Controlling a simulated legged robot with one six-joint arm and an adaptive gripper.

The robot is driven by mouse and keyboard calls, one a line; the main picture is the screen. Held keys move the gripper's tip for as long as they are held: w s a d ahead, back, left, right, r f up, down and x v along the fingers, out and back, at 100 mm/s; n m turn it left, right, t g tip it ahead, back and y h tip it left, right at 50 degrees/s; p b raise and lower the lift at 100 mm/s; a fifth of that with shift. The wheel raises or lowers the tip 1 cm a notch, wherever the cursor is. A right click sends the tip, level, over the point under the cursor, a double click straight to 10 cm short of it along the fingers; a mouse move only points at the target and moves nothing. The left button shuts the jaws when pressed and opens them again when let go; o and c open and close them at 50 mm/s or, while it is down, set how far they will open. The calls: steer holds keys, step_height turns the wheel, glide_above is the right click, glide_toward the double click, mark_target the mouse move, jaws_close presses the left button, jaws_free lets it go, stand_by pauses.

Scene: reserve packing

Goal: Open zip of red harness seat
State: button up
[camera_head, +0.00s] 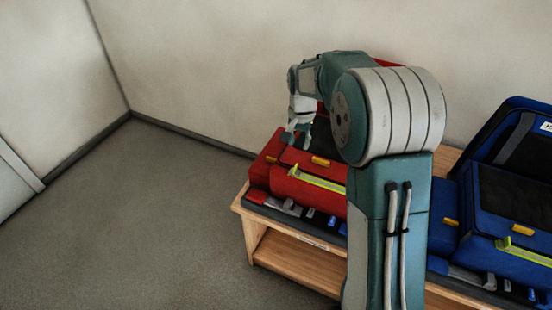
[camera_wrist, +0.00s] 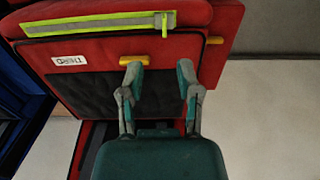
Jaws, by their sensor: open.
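The red harness seat (camera_head: 285,168) sits at the left end of a wooden bench, partly hidden behind my arm. A yellow-green zip strip (camera_head: 320,182) runs along its front, with a small upright pull (camera_head: 294,170) near the strip's left end. In the wrist view the red seat (camera_wrist: 222,38) fills the top, with the zip strip (camera_wrist: 90,24) and its pull (camera_wrist: 164,26) beyond my fingertips. My gripper (camera_wrist: 159,72) is open and empty, over the dark panel of the seat; in the head view it hangs above the seat's back part (camera_head: 292,136).
Yellow tabs (camera_head: 320,161) sit on the seat; one (camera_wrist: 140,60) appears close to my left fingertip in the wrist view. A blue seat (camera_head: 505,215) stands on the bench to the right. Metal pieces (camera_head: 290,207) lie along the bench front (camera_head: 243,207). The floor at left is clear.

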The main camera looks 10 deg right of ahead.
mark_target(295, 167)
steer(key=shift+w+f, duration=0.65)
steer(key=shift+f, duration=0.3)
steer(key=f, duration=0.9)
steer(key=shift+a+f, duration=0.15)
steer(key=shift+a, duration=0.15)
steer(key=shift+d+f, duration=0.35)
steer(key=shift+f, duration=0.05)
steer(key=shift+a, duration=0.15)
jaws_close()
